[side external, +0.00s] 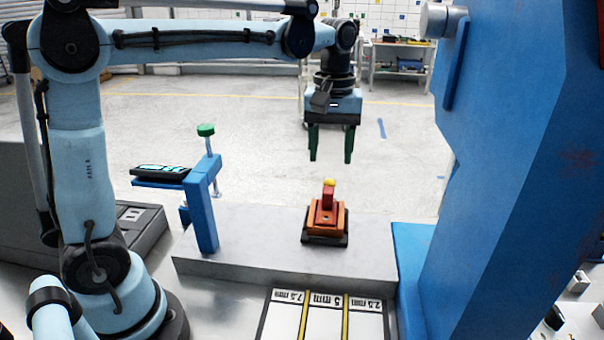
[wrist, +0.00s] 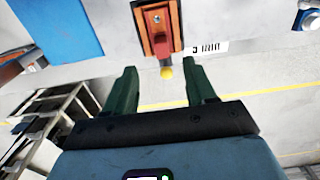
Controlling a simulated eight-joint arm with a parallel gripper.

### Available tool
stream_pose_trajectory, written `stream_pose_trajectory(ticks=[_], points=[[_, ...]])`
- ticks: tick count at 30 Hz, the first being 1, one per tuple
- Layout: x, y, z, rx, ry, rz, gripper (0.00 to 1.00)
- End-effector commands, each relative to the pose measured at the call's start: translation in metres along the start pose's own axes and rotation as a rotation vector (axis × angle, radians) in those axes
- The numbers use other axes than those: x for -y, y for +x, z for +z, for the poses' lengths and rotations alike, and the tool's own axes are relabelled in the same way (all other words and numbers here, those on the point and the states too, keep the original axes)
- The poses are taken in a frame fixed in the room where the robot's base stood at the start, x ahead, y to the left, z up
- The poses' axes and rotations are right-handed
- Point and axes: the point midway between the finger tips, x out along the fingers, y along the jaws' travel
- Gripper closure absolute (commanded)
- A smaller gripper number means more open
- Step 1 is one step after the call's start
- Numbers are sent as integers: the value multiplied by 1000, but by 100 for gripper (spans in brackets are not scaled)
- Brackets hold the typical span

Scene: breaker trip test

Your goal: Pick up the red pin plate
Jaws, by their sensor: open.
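A red upright piece (side external: 327,201) with a yellow ball on top stands on an orange block with a dark base, on the grey slab. It is the only red part I can make out as the red pin plate. In the wrist view the red piece (wrist: 160,38) lies ahead of my fingertips, with the yellow ball between them in the picture. My gripper (side external: 331,158) has two green fingers pointing down, apart and empty, above the red piece with a clear gap. The gripper also shows in the wrist view (wrist: 162,72).
A blue post (side external: 204,205) with a green-topped screw and a dark device on a shelf stands left. A large blue frame (side external: 500,170) rises close on the right. Lanes marked 7.5, 5 and 2.5 mm (side external: 323,325) lie in front. Air around the gripper is clear.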

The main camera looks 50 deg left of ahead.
Motion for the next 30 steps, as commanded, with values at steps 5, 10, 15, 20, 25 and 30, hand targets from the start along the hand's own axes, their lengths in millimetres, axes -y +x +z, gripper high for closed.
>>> stream_pose_trajectory(ticks=[5,10,15,20,25,30], points=[[0,29,0,-1,2,1,45],[0,49,0,-2,2,2,45],[0,56,0,-2,3,2,45],[1,71,0,-2,3,2,45],[1,93,1,-2,3,3,45],[1,106,1,-2,4,5,45]])
